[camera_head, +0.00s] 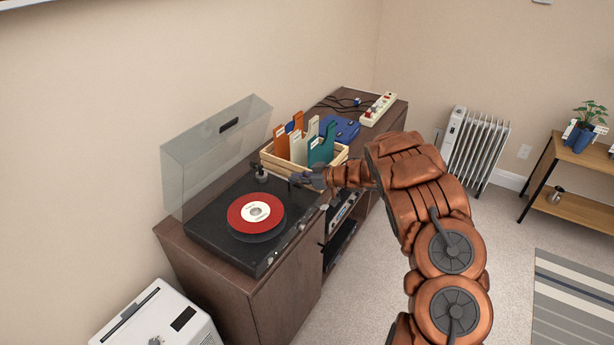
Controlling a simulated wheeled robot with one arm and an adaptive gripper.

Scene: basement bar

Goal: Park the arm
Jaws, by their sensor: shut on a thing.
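The tonearm's base (260,174) is at the turntable's far right corner. My gripper (298,180) is at the turntable's right side, beyond the record, in front of the wooden crate. It is shut on what appears to be the tonearm's free end. The fingers hide that end, and I cannot tell whether the tonearm is on its rest or raised.
A wooden crate (281,170) with several coloured sleeves stands close behind my gripper. A blue item (341,129) and a power strip (378,108) lie farther along the cabinet. A white appliance (160,318) stands at the lower left. A radiator (478,145) and wooden shelf (583,152) are right.

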